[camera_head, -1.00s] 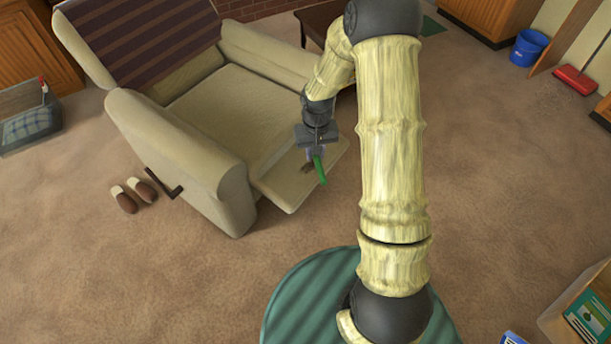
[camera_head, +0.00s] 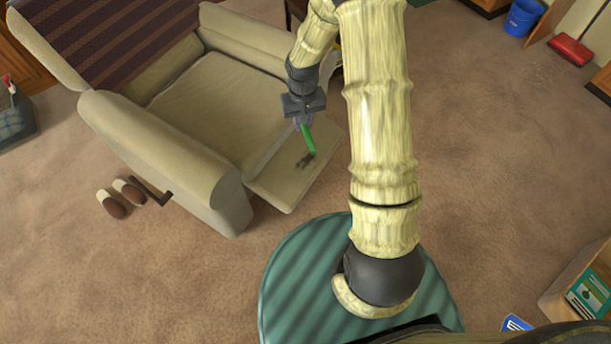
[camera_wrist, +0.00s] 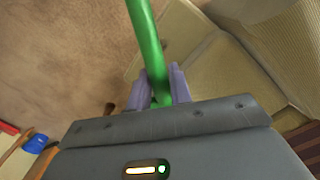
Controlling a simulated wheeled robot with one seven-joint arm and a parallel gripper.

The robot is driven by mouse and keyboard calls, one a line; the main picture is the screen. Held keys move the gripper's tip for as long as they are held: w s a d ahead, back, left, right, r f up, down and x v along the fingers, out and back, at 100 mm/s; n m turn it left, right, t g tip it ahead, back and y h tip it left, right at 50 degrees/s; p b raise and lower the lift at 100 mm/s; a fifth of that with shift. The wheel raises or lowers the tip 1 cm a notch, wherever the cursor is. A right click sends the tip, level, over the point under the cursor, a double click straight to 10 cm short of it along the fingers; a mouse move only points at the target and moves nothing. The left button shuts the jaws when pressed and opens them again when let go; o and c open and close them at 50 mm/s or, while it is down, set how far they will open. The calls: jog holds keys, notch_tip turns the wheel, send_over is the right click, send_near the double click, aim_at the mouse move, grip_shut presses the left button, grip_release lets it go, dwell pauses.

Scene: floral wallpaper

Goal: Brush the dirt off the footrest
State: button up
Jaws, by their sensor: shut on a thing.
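The footrest (camera_head: 285,185) is the beige panel extended at the front of the recliner, in the head view. A small dark brown patch (camera_head: 304,161), looking like the dirt, lies on it. My gripper (camera_head: 303,120) is above the footrest's inner part, near the seat. It is shut on a green handle (camera_head: 311,142), seemingly the brush's, which slants down and right with its lower end close beside the patch. I cannot tell whether it touches. The wrist view shows the green handle (camera_wrist: 148,45) between my purple fingers (camera_wrist: 158,88); its far end is out of frame.
The beige recliner (camera_head: 165,150) has a striped cover (camera_head: 115,38). Slippers (camera_head: 112,203) lie left of it. A round green striped surface (camera_head: 300,285) is in front. A blue bucket (camera_head: 523,17) and red broom head (camera_head: 571,49) are far right.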

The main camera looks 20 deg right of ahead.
jog(key=shift+s, duration=0.15)
jog(key=shift+f, duration=0.1)
notch_tip(320, 180, down, 30)
jog(key=s+m+t+y+b, duration=0.1)
jog(key=s+t+b, duration=0.1)
jog(key=b, duration=2.6)
jog(key=shift+s+r+y, duration=0.15)
jog(key=shift+r+y, duration=0.05)
jog(key=shift+y, duration=0.2)
jog(key=shift+s+m, duration=0.1)
jog(key=shift+m, duration=0.2)
jog(key=b, duration=0.6)
send_over(300, 189)
jog(key=s, duration=0.1)
jog(key=f, duration=0.4)
jog(key=d+f, duration=0.1)
jog(key=f, duration=0.1)
jog(key=shift+b+x, duration=0.55)
jog(key=shift+x, duration=0.45)
